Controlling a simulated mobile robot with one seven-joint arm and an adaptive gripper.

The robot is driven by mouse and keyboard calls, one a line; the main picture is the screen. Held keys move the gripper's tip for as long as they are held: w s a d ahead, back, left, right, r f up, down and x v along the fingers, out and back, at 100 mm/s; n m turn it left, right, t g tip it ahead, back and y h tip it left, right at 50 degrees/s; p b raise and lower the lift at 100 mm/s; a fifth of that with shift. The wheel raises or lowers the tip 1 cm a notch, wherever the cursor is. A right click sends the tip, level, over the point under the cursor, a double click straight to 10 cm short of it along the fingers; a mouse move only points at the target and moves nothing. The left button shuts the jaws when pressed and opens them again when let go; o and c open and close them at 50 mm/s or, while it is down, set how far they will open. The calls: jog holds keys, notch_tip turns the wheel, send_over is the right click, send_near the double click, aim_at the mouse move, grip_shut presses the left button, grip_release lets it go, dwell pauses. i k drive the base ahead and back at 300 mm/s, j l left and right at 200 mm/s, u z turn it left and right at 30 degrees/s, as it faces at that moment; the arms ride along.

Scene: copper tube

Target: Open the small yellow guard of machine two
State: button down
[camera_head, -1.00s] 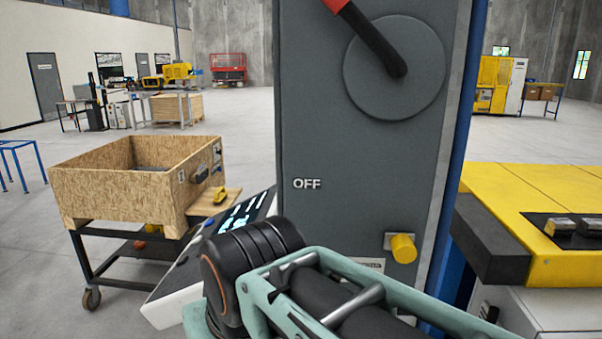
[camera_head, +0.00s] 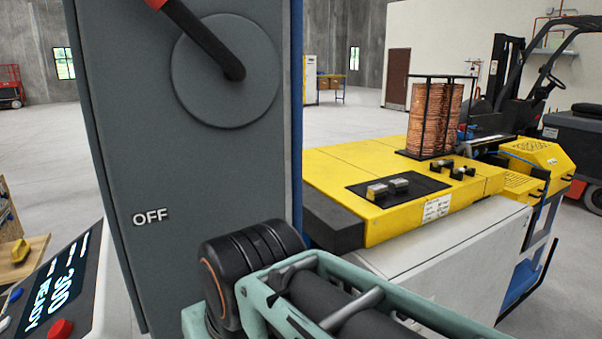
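A long machine with a yellow top (camera_head: 345,165) and white body stands right of centre. At its far right end is a yellow cover with a perforated face (camera_head: 540,153), and a lower perforated yellow panel (camera_head: 520,186) sits beside it. I cannot tell for certain which is the small guard of machine two, or whether either is open. My own arm, teal and black, crosses the lower middle. My gripper is not in view.
A tall grey cabinet (camera_head: 150,180) with a red-handled lever (camera_head: 205,40) and an OFF mark stands close on the left. A control panel (camera_head: 60,285) reads READY at lower left. Copper coils (camera_head: 433,115) stand on the machine. A forklift (camera_head: 525,75) is behind. Clear floor lies beyond.

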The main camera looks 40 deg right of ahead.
aim_at(525, 189)
jog(key=z, duration=2.45)
jog(key=i+l+z, duration=0.15)
jog(key=i+l, duration=0.85)
jog(key=i, duration=0.25)
jog(key=i+l+u, duration=0.1)
jog(key=i+l, duration=0.75)
jog(key=i, duration=0.25)
jog(key=i+l, duration=0.95)
jog(key=i+j+u, duration=0.05)
jog(key=i, duration=0.1)
